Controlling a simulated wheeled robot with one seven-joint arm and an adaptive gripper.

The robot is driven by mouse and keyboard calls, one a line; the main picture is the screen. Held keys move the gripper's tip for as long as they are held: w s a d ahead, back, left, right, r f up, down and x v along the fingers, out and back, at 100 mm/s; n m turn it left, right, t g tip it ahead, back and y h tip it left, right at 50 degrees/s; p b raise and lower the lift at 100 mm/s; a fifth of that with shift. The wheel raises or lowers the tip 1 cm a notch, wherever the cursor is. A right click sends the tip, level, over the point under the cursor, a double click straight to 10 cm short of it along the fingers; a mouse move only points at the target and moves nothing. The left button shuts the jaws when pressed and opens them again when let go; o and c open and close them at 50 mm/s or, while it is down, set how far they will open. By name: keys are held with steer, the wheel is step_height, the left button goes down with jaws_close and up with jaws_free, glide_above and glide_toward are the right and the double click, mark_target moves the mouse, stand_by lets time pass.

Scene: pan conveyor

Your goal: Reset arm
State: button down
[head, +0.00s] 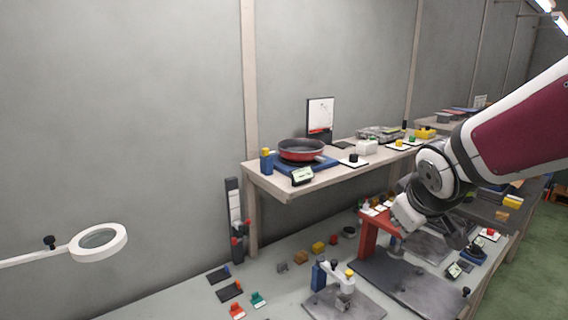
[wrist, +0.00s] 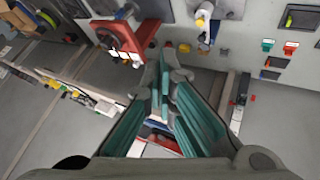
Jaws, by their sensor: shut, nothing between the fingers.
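My arm reaches in from the right in the head view, over the lower bench. The arm's end hangs above the bench, and the fingers are hard to make out in that view. In the wrist view my gripper (wrist: 162,75) has its two teal-padded fingers brought together at the tips, with nothing held between them. A red pan (head: 301,150) sits on a blue base on the raised shelf, left of and apart from my gripper.
A wooden shelf (head: 285,188) runs above the lower bench. A red stand (head: 368,237) is close beside my arm's end; it also shows in the wrist view (wrist: 122,45). A ring magnifier (head: 98,242) juts in at left. Several small coloured blocks lie on the bench.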

steer(key=s+a+r+m+g+y, duration=0.1)
steer(key=s+a+m, duration=0.1)
steer(key=s, duration=0.9)
steer(key=s+a+r+m+g, duration=0.1)
steer(key=s+a+r+m, duration=0.1)
steer(key=s, duration=0.9)
steer(key=shift+a+r+m+y, duration=0.15)
steer(key=shift+a+m+y, duration=0.2)
steer(key=shift+m, duration=0.25)
steer(key=shift+s+d, duration=0.1)
